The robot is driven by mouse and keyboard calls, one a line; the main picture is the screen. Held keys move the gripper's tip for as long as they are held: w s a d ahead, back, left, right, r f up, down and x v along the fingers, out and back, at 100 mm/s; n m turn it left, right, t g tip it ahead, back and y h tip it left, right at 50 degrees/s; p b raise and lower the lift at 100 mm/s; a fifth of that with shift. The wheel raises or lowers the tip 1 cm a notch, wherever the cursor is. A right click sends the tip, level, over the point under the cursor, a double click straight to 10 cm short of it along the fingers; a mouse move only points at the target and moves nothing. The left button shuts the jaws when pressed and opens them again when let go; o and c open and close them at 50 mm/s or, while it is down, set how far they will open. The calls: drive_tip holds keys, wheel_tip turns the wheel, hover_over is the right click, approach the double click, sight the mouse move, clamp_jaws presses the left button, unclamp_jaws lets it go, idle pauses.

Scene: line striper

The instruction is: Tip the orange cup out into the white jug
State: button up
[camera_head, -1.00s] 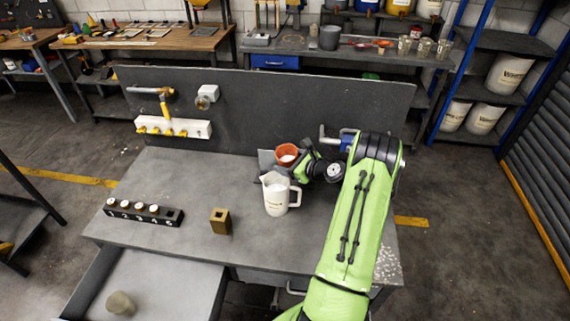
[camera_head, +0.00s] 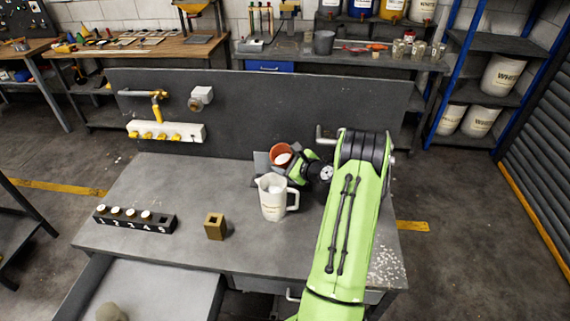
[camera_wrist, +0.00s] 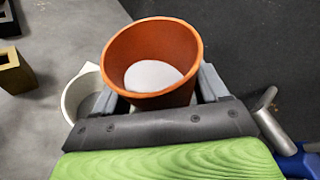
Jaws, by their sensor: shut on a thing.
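The orange cup (camera_head: 279,152) is held in my gripper (camera_head: 284,164) above and just behind the white jug (camera_head: 272,203). In the wrist view the orange cup (camera_wrist: 135,47) sits between the two grey fingers of my gripper (camera_wrist: 158,85), with white material inside. The cup is tilted somewhat, its mouth partly facing the head camera. The white jug stands upright on the grey bench with its handle to the right. In the wrist view the jug's rim (camera_wrist: 72,95) shows at the left, partly hidden behind the cup and gripper.
A brown block with a square hole (camera_head: 215,226) stands left of the jug. A black numbered rack (camera_head: 135,219) with several white-topped pieces is farther left. An upright dark panel (camera_head: 300,120) carrying a tap closes the bench's back. An open drawer (camera_head: 150,290) juts out at the front left.

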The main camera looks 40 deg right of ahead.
drive_tip(key=shift+d+f+n+t+h+b, duration=0.15)
drive_tip(key=shift+n+h+b, duration=0.35)
drive_tip(key=shift+b, duration=0.85)
drive_tip(key=shift+d+r+n+t+h+b, duration=0.1)
drive_tip(key=shift+n+t+h+b, duration=0.1)
drive_tip(key=shift+n+b, duration=0.85)
drive_tip(key=shift+f+n+h+b, duration=0.1)
drive_tip(key=shift+n+h+b, duration=0.3)
drive_tip(key=shift+b, duration=1.6)
drive_tip(key=shift+a+n+t+h+b, duration=0.1)
drive_tip(key=shift+n+t+h+b, duration=0.65)
drive_tip(key=shift+b, duration=2.35)
idle(0.5)
